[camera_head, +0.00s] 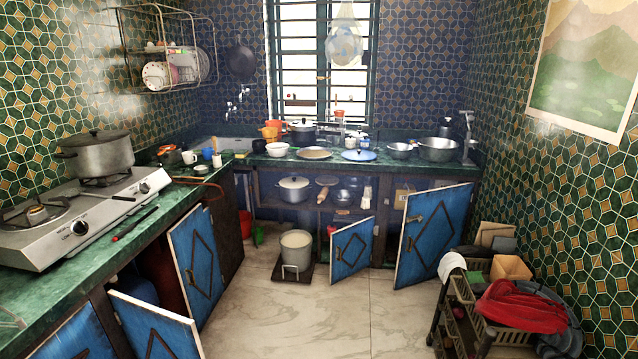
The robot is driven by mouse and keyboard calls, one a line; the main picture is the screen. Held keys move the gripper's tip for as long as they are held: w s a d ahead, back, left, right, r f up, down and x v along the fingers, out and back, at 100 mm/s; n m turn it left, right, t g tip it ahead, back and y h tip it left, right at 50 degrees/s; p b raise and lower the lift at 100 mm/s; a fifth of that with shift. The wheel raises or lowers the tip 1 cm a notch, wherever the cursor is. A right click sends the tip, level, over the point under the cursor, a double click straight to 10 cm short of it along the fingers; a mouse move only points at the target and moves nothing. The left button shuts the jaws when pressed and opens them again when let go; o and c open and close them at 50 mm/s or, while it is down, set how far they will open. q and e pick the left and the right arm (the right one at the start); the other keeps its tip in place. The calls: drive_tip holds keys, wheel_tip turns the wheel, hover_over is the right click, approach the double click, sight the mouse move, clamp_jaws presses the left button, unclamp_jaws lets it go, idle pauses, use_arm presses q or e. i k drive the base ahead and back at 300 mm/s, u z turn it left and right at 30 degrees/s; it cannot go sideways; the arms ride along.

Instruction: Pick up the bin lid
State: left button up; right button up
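I cannot make out for certain which thing is the bin lid. A flat blue lid-like disc with a small knob (359,155) lies on the far counter, right of the window's middle. A pale cylindrical container (297,250) stands open-topped on a dark base on the floor, with no lid on it. A grey rounded object (566,318), possibly a bin or basin, shows partly behind the cart at lower right; the cart's load hides much of it. Neither of my grippers is in view.
A cart (493,335) with a red bag (520,306) stands at lower right. Open blue cabinet doors (197,262) jut out at left, others (432,234) at the back. A gas hotplate (85,214) with a pot (97,153) sits on the left counter. The middle floor is clear.

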sight(354, 154)
drive_tip(key=i, duration=3.65)
drive_tip(key=z, duration=1.65)
